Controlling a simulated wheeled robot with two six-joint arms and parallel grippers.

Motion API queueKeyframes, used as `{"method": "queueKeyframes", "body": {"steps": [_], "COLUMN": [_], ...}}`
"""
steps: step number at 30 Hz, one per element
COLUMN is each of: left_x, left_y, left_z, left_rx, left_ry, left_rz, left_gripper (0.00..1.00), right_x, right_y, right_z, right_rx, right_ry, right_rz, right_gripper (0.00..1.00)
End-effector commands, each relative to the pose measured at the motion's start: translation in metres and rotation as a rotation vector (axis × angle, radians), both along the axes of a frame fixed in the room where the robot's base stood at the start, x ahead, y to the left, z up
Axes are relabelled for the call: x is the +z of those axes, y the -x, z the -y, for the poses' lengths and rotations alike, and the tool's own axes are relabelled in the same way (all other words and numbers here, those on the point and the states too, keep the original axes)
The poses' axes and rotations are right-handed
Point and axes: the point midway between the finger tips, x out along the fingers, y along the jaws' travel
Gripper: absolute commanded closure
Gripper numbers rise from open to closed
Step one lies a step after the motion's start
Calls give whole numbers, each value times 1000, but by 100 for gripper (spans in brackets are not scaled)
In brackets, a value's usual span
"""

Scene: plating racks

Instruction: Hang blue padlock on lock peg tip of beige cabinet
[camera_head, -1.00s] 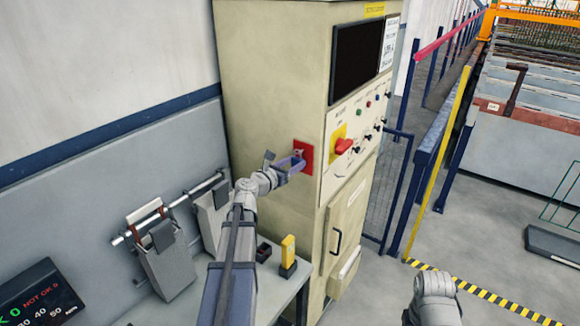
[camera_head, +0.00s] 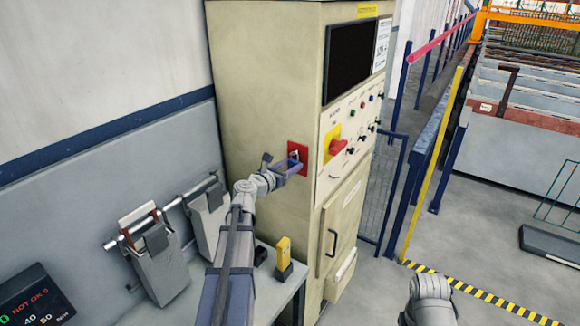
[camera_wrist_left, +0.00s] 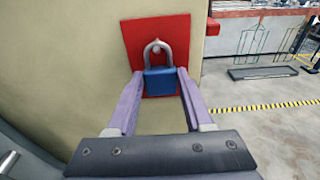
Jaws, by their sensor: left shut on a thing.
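The beige cabinet (camera_head: 262,95) bears a red plate (camera_head: 298,152) on its side; the plate also shows in the left wrist view (camera_wrist_left: 180,32). A pale peg tip (camera_wrist_left: 156,49) shows inside the loop of the grey shackle. The blue padlock (camera_wrist_left: 160,82) is upright in front of the plate, shackle up. My left gripper (camera_wrist_left: 160,76) is shut on the padlock's body, one finger at each side. In the head view the left gripper (camera_head: 284,168) is at the plate's lower left. I cannot tell whether the shackle rests on the peg. My right gripper is not clearly visible.
A red rotary switch (camera_head: 338,146) and several small knobs are on the cabinet's front. Grey holders (camera_head: 158,265) hang on a rail to the left. A yellow device (camera_head: 284,252) stands on the bench below my left arm. A yellow post (camera_head: 432,165) stands to the right.

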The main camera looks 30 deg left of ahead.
Motion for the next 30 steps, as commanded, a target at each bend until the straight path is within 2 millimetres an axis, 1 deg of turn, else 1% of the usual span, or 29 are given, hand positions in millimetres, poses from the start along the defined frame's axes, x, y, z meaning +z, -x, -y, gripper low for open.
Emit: {"method": "queueKeyframes", "body": {"steps": [5,6,14,15,24,26,30], "left_x": [0,0,0,0,0,1,3], "left_y": [0,0,0,0,2,5,19], "left_z": [0,0,0,0,0,0,-1], "left_rx": [0,0,0,0,0,1,2], "left_ry": [0,0,0,0,0,0,0], "left_rz": [0,0,0,0,0,0,0], "left_gripper": [100,45,16,13,13,13,13], "right_x": [0,0,0,0,0,1,3], "right_y": [0,0,0,0,0,0,0], "right_z": [0,0,0,0,0,0,0], "right_rx": [0,0,0,0,0,0,0], "right_ry": [0,0,0,0,0,0,0], "right_rz": [0,0,0,0,0,0,0], "right_gripper": [100,100,100,100,100,100,100]}}
